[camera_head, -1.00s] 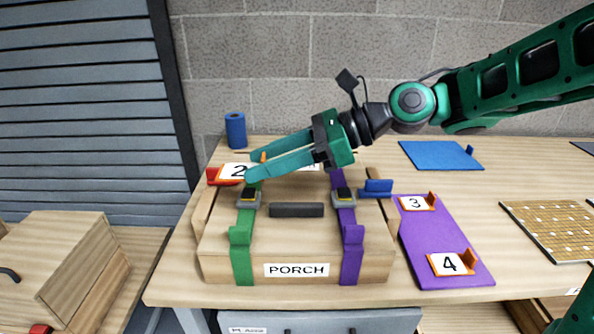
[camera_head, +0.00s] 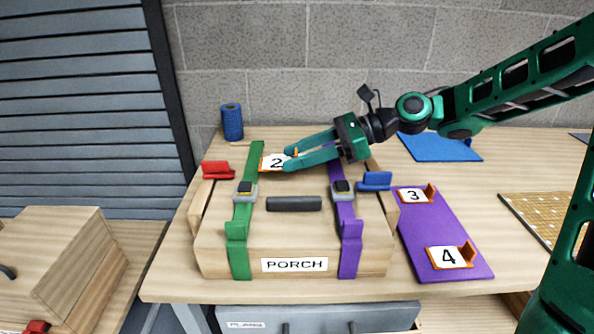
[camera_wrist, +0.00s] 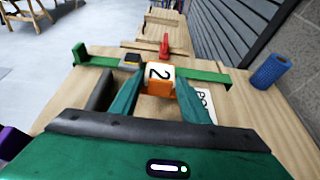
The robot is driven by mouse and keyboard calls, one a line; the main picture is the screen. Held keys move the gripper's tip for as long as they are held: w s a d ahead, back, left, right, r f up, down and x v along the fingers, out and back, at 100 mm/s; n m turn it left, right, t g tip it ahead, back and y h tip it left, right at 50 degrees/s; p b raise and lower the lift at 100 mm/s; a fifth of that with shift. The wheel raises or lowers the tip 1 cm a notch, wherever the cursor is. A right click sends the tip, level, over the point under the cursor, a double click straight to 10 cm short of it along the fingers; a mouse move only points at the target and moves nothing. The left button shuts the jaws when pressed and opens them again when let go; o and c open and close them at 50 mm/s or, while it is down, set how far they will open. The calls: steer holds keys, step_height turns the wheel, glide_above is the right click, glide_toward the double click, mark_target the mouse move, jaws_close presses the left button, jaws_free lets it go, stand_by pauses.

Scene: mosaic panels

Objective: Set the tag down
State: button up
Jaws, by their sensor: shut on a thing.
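The tag, a white plate marked 2 (camera_head: 275,163) with an orange base, is between the fingers of my gripper (camera_head: 291,160). The wrist view shows the tag (camera_wrist: 158,73) and its orange grip (camera_wrist: 157,88) pinched between both green fingertips. In the head view the tag is over the back part of the wooden box (camera_head: 290,235) labelled PORCH, just right of the green strap (camera_head: 240,228). I cannot tell whether it touches the lid. A white label (camera_wrist: 204,98) lies near the right finger in the wrist view, partly hidden.
A purple strap (camera_head: 350,230) and a dark handle (camera_head: 294,203) are on the box. A red bracket (camera_head: 216,169) and a blue bracket (camera_head: 375,181) flank it. Tags 3 (camera_head: 413,196) and 4 (camera_head: 450,257) sit on a purple mat (camera_head: 430,225). A blue roll (camera_head: 232,122) stands behind.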

mark_target(298, 180)
steer(key=shift+f, duration=2.05)
steer(key=shift+f, duration=0.1)
steer(key=o, duration=1)
steer(key=shift+w, duration=0.1)
steer(key=v, duration=1.2)
